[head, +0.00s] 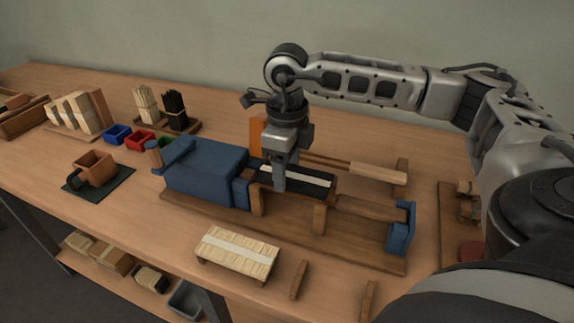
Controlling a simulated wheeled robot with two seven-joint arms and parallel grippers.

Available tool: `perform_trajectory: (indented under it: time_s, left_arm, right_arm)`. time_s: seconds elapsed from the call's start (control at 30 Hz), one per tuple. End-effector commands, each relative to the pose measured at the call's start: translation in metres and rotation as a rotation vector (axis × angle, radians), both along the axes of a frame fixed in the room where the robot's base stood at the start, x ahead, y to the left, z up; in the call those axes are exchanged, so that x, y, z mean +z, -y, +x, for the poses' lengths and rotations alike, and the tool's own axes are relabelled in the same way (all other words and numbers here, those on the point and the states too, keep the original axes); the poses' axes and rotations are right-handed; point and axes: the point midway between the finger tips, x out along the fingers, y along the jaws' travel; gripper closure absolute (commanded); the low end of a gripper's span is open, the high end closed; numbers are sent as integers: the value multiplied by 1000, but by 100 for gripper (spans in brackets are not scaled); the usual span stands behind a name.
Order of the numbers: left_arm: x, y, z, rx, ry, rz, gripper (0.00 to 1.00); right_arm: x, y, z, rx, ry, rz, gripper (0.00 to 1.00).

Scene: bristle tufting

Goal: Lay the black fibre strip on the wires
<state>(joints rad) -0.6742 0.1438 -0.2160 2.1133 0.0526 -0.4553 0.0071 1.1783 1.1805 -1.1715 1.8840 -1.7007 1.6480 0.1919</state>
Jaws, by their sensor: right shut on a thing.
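The black fibre strip (318,189), with a pale band along its top, is level over the wooden posts of the blue vise-like machine (205,172). My right gripper (279,186) points straight down at the strip's left part and is shut on it. The wires are hidden under or behind the strip, so I cannot tell whether the strip touches them. My left gripper is not in view.
A pale fibre strip (237,254) lies on a small rack in front of the machine. Black and pale bristle bundles (174,107), small coloured bins (118,134) and a brown mug-like pot (95,168) stand to the left. A wooden-handled tool (377,172) lies behind the machine.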

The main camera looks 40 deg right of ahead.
Motion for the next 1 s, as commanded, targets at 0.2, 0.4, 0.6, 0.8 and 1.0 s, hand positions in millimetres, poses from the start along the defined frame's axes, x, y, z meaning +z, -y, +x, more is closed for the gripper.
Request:
perform_trajectory:
  time_s: [0.2, 0.4, 0.6, 0.8, 1.0]
  left_arm:
    - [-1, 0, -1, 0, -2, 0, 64]
    - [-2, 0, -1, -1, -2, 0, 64]
    - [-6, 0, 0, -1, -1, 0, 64]
    - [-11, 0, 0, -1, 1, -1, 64]
    - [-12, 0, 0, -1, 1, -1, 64]
  right_arm:
    - [0, 0, 0, 1, 0, 0, 65]
    - [-1, 0, 0, 1, 0, 0, 65]
    - [-7, 0, 0, 1, 0, 0, 65]
    - [-13, 0, 0, 1, 0, 0, 65]
    - [-15, 0, 0, 1, 0, 0, 65]
